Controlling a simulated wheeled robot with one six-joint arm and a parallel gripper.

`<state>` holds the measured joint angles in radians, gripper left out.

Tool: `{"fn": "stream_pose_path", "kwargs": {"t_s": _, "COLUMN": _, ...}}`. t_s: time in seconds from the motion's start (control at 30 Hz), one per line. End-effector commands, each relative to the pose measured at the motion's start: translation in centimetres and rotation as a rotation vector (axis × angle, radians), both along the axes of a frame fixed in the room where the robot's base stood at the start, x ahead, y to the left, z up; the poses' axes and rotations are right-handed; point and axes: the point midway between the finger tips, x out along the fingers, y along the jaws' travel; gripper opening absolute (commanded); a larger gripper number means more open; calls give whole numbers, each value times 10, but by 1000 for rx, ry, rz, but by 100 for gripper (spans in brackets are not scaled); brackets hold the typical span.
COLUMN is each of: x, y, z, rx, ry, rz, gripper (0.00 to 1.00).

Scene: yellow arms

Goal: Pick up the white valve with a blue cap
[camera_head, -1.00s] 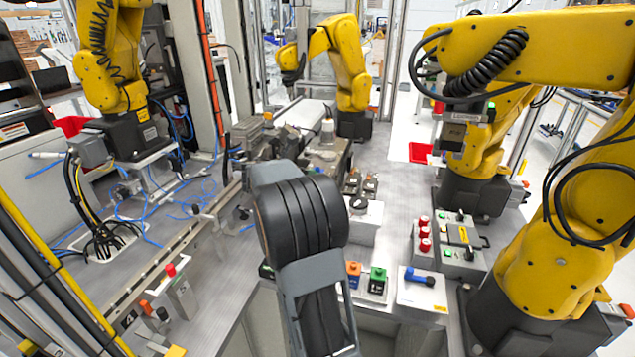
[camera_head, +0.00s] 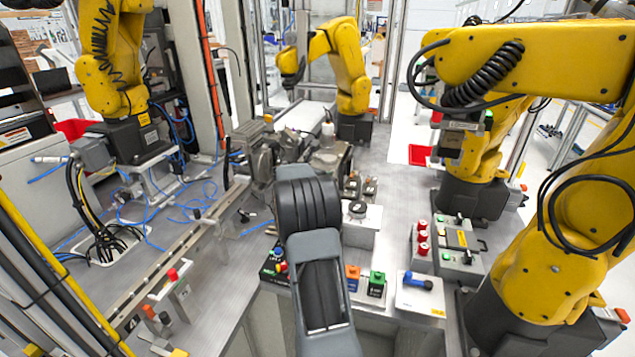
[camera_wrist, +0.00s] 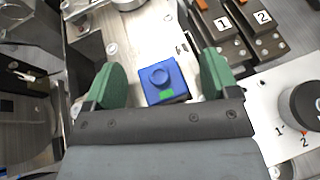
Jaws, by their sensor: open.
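A blue, square block-shaped cap (camera_wrist: 172,91) with a round raised top and a small green patch shows in the wrist view, just beyond my gripper. I take it for the valve's cap; a white body under it cannot be made out. My gripper (camera_wrist: 162,77) is open, with one green finger left of the blue cap and one right of it. A gap shows on both sides, so it is not gripped. In the head view my own arm hides the gripper and this blue cap.
Black blocks marked 1 and 2 (camera_wrist: 247,32) stand right of the cap, with a black dial (camera_wrist: 305,103) on a white panel nearer. In the head view, a white box with a blue handle (camera_head: 418,281) stands right of my arm. Yellow arms (camera_head: 560,55) flank the table.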

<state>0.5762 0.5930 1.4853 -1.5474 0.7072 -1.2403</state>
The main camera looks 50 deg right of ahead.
Motion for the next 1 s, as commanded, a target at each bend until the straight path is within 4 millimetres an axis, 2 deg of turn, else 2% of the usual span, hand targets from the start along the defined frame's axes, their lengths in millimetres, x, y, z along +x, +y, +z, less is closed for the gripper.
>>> {"fn": "stream_pose_path", "kwargs": {"t_s": 0.27, "x": 1, "y": -2, "z": -1, "rx": 0, "ry": 0, "rz": 1, "gripper": 80}}
{"fn": "stream_pose_path", "kwargs": {"t_s": 0.9, "x": 1, "y": -2, "z": -1, "rx": 0, "ry": 0, "rz": 1, "gripper": 20}}
{"fn": "stream_pose_path", "kwargs": {"t_s": 1.0, "x": 1, "y": -2, "z": -1, "rx": 0, "ry": -1, "rz": 1, "gripper": 19}}
